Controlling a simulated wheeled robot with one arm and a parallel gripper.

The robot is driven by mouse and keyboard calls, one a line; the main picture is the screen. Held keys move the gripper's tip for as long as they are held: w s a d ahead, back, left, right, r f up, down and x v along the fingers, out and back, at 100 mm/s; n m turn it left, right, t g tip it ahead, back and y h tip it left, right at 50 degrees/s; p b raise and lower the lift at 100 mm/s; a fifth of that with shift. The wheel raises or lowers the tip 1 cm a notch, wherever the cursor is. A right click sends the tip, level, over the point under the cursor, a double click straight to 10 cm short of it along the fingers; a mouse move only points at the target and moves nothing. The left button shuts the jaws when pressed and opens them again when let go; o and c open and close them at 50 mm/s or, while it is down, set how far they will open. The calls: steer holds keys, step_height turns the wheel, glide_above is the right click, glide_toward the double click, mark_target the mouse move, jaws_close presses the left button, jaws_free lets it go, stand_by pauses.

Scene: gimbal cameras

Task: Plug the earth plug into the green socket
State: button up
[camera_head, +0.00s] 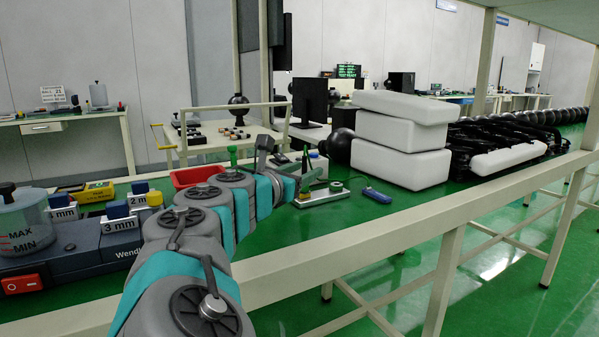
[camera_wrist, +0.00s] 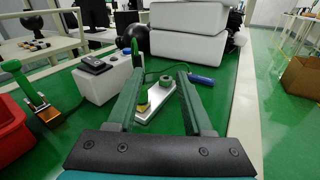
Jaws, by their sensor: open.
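My gripper (camera_wrist: 160,72) is open, its two green-grey fingers spread over the bench with nothing held between them. A pale metal plate (camera_wrist: 153,113) lies ahead and below, seen between the fingers. On it stand a round green socket (camera_wrist: 165,82) and, to its left, a green and yellow piece (camera_wrist: 142,101) partly behind the left finger. I cannot tell for sure whether that piece is the earth plug. In the head view, the plate (camera_head: 322,197) and the green round part (camera_head: 336,186) show just beyond my gripper (camera_head: 306,171).
A blue-handled tool (camera_wrist: 201,80) lies to the right. White blocks (camera_wrist: 188,45) stand behind. A red bin (camera_wrist: 12,130) is at far left. The bench's edge runs along the right.

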mark_target(303, 160)
steer(key=shift+w+a+r+n+t+y, duration=0.1)
steer(key=shift+w+n+t+y, duration=0.3)
steer(key=shift+w, duration=1.5)
steer(key=shift+w+a+r+n+y, duration=0.1)
steer(key=shift+w+n, duration=0.5)
steer(key=shift+w, duration=1.25)
jaws_close()
